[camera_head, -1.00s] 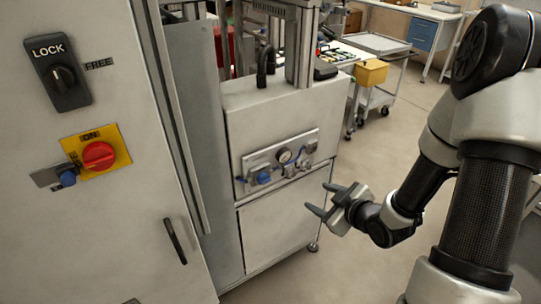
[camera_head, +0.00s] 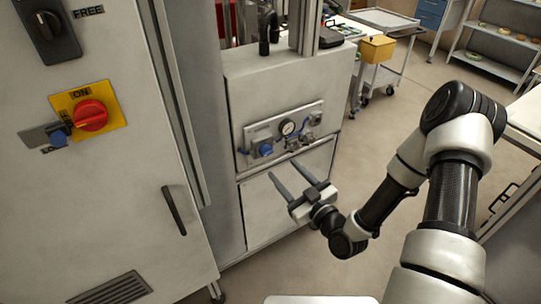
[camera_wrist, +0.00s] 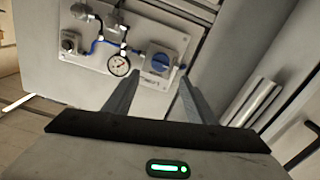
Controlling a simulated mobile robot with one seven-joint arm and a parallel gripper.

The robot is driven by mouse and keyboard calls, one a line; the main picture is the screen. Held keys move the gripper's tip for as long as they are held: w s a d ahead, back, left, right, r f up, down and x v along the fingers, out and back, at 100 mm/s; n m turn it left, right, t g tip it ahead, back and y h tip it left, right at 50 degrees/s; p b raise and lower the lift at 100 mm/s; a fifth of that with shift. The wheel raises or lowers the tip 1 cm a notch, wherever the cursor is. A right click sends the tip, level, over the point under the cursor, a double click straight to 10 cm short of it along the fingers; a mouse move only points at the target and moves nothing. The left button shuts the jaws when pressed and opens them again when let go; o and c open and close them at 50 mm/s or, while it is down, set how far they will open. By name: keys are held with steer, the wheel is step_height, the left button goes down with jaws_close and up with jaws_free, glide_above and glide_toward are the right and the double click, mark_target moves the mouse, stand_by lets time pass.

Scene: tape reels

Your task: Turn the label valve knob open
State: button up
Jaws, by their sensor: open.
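A blue knob (camera_head: 265,149) sits at the left end of a small metal panel (camera_head: 312,118) on the front of a grey machine box. A round white gauge (camera_head: 288,127) and fittings are to its right. In the wrist view the knob (camera_wrist: 160,61) sits on a square mount, upper middle, with small lettering below it that I cannot read surely. My gripper (camera_head: 282,168) is open and empty, in front of and below the panel, fingers pointing towards it. In the wrist view my fingertips (camera_wrist: 160,77) lie either side of the knob's line, apart from it.
A large cabinet at left carries a red rotary switch (camera_head: 91,115) on a yellow plate, a black lock knob (camera_head: 47,24) and a handle (camera_head: 174,210). Open floor lies right of the machine.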

mark_target(268, 154)
steer(key=x, duration=0.8)
steer(key=shift+w+a, duration=0.25)
steer(key=shift+w, duration=0.05)
steer(key=c, duration=1)
steer(key=shift+c, duration=0.2)
